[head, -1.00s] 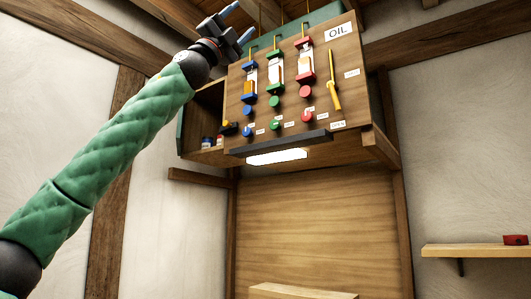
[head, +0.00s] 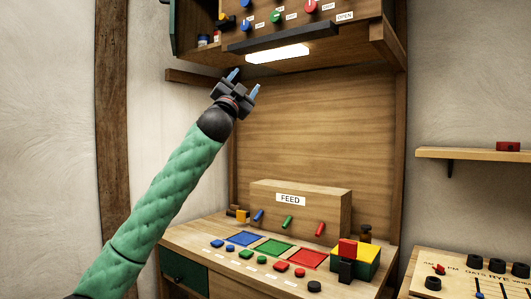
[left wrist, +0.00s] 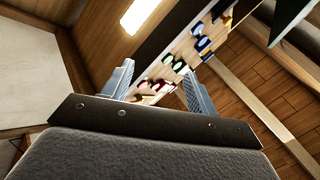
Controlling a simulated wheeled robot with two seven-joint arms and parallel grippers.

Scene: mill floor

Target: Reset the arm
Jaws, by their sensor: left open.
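My left arm, in a green quilted sleeve, comes in from the left in the head view. Its gripper (head: 241,86) is open and empty, raised in front of the wall, just below the overhead cabinet's lit strip. In the left wrist view the two fingers (left wrist: 158,92) stand apart with nothing between them. Beyond them the cabinet's panel with red, green and blue knobs shows at a slant. My right gripper is not in view.
The overhead cabinet (head: 300,38) hangs close above the gripper. Below stands a bench with a FEED box (head: 300,212), blue, green and red squares, and several buttons. A wall shelf (head: 475,155) and a second panel (head: 460,262) are at the right.

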